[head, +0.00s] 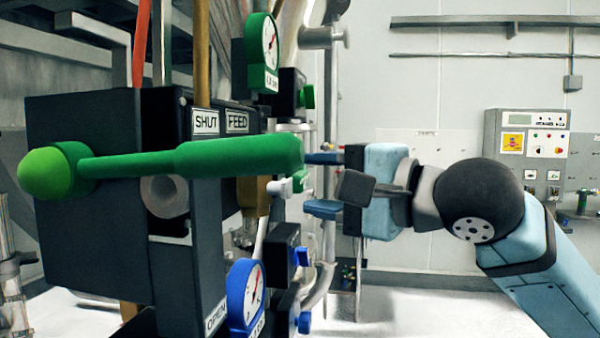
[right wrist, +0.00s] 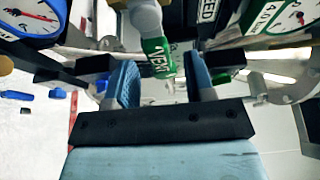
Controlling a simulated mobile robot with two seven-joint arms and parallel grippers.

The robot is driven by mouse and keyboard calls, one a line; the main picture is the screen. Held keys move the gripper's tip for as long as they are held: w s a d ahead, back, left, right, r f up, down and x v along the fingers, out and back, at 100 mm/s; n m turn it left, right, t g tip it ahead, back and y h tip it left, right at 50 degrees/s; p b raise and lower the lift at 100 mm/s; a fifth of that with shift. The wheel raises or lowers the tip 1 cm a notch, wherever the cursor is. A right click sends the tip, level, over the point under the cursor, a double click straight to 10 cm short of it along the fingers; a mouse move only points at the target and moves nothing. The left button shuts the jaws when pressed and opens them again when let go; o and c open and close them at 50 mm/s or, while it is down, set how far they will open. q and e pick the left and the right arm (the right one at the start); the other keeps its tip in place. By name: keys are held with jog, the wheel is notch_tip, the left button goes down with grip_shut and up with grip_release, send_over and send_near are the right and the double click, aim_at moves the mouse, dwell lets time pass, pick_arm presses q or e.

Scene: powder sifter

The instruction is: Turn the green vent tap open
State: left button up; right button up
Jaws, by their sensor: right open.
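The vent tap (right wrist: 157,55) shows in the right wrist view as a small green handle lettered VENT, with a pale stem above it. In the head view a small green piece with a pale part (head: 298,182), apparently the same tap, sits just left of my right gripper's fingertips, partly behind the large green lever. My right gripper (head: 316,183) is open, its blue fingers one above the other in the head view. In the right wrist view the gripper (right wrist: 161,78) has the tap's end between its fingers, with a gap on both sides. My left gripper is not in view.
A long green lever (head: 200,158) crosses in front of the dark box with SHUT, FEED and OPEN labels. A green-rimmed gauge (head: 263,45) stands above and a blue-rimmed gauge (head: 246,290) below. A control panel (head: 527,145) is on the back wall.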

aim_at(307, 181)
jog(key=shift+x, duration=1.6)
grip_shut()
